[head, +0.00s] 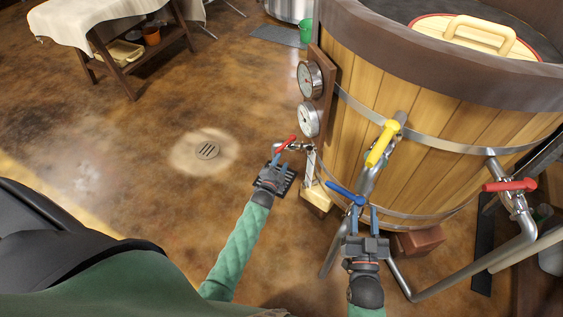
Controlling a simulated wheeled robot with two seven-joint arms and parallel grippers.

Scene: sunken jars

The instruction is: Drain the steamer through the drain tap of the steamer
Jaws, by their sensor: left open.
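The steamer (395,85) is a large round wooden vat with metal hoops and a dark rim. A small tap with a red handle (285,144) sticks out low on its left side, below two gauges. My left gripper (275,163) is open at this red handle, its fingertips just below it; contact is unclear. A blue handle (346,193) sits on a pipe low at the front. My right gripper (364,212) has its fingers apart just below and right of the blue handle, with nothing seen between them. No label naming the drain tap is readable.
A yellow handle (382,143) and another red handle (510,185) sit on pipes at the steamer's front and right. A floor drain (207,151) lies in open floor at left. A cloth-covered table (95,22) stands at the back left; a green bucket (306,31) is behind.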

